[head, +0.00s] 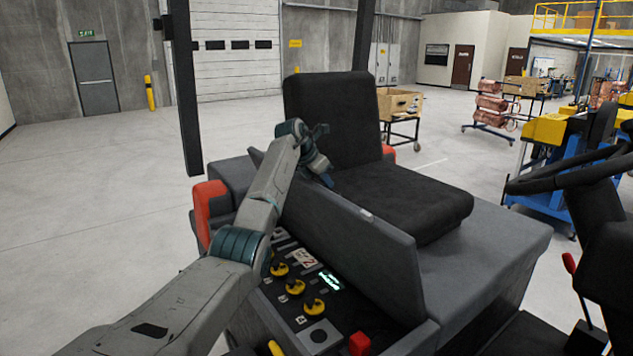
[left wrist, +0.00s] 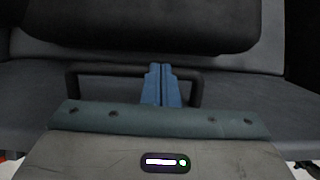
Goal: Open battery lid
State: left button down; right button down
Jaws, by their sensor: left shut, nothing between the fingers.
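The vehicle's dark grey hood (head: 487,232) carries a black seat (head: 405,200). I cannot tell for sure which panel is the battery lid. A long grey panel (head: 370,245) stands tilted beside the seat, with a small pale latch-like piece on its top edge. My left gripper (head: 328,181) is beside the seat, behind this panel's edge, its tips partly hidden. In the left wrist view its blue fingers (left wrist: 161,84) are shut together, empty, by a black bar handle (left wrist: 100,68) below the seat; contact is unclear. My right gripper is not in view.
A console with yellow knobs (head: 295,286) and a lit display (head: 330,280) lies below the panel. A black steering wheel (head: 570,175) and column stand at the right. A dark post (head: 184,90) rises behind the arm. Open floor (head: 100,220) lies left.

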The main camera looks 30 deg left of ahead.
pick_arm(q)
jog(key=shift+w+d+f, duration=0.1)
jog(key=shift+w+f, duration=0.15)
jog(key=shift+w, duration=0.05)
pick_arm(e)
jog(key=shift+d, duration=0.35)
